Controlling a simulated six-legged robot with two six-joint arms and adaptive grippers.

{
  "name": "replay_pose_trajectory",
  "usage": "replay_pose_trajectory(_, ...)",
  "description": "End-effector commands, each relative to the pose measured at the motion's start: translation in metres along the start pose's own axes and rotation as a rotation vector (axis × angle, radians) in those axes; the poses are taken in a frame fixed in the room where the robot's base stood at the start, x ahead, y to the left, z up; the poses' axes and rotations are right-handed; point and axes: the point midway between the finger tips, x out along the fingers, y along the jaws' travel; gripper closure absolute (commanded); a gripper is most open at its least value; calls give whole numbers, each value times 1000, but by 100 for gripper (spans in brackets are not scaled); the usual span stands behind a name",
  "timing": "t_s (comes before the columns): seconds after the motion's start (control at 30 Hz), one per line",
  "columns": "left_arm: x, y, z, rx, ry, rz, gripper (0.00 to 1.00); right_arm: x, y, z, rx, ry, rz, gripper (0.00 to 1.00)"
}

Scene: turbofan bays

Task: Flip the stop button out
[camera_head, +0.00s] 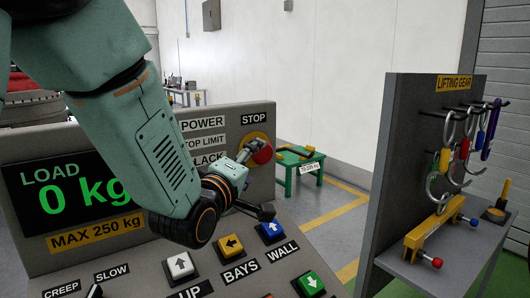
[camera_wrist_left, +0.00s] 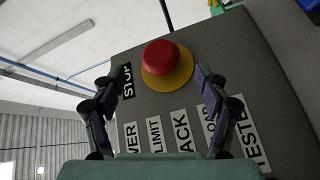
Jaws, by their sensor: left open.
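The stop button is a red mushroom head (camera_head: 262,153) on a yellow round base at the upper right of the grey console's sloping panel, under the STOP label (camera_head: 254,118). In the left wrist view the red button (camera_wrist_left: 160,56) shows whole, ahead of the fingers and near the middle top. My left gripper (camera_head: 257,182) is open and empty, just in front of the panel by the button. In the wrist view its two fingers (camera_wrist_left: 154,86) stand apart, one to each side of the button's line, with no visible contact. My right gripper is not in view.
The console carries a load display (camera_head: 70,190) reading 0 kg and several push buttons, including a blue one (camera_head: 271,231) and a green one (camera_head: 310,284) below the gripper. A lifting gear rack (camera_head: 410,130) stands at the right. A green stand (camera_head: 304,175) is behind.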

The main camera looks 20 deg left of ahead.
Motion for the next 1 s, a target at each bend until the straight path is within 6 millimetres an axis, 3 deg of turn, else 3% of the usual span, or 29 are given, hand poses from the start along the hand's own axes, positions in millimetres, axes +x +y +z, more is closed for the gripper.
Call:
replay_pose_trajectory(0.53,66,1,3,0,-1,-1,26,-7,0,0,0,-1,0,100)
replay_pose_trajectory(0.93,76,0,2,0,-1,-2,26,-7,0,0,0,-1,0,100)
replay_pose_trajectory(1.0,76,0,2,0,-1,-2,31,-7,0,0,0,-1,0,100)
